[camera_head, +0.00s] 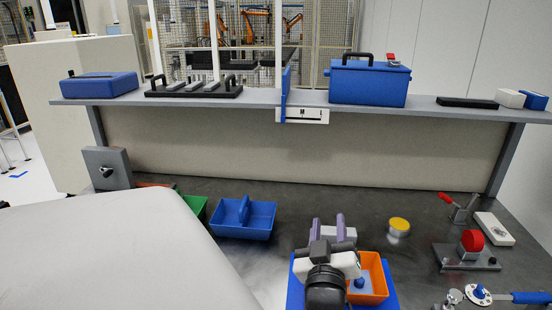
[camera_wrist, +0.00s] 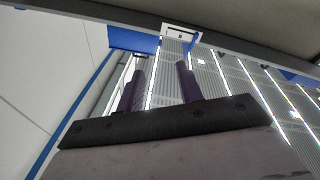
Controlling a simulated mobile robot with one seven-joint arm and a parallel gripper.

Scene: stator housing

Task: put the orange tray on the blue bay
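The orange tray (camera_head: 377,270) is in the head view at the bottom, just right of my wrist, with a small blue piece (camera_head: 360,283) inside. The blue bay (camera_head: 295,290) is a flat blue patch showing on both sides of my arm. The tray appears to sit over its right part; my arm hides much of the bay and the tray's left side. My gripper (camera_head: 328,222) points away over the table, beyond the tray and not touching it. In the wrist view my gripper (camera_wrist: 163,82) has its two purple fingers apart with nothing between them.
A blue bin (camera_head: 260,220) and a green bin (camera_head: 197,207) stand to the left. A yellow round piece (camera_head: 399,225) is behind the tray. Clamps and a red disc fixture (camera_head: 472,242) are at right. A raised shelf (camera_head: 260,97) spans the back.

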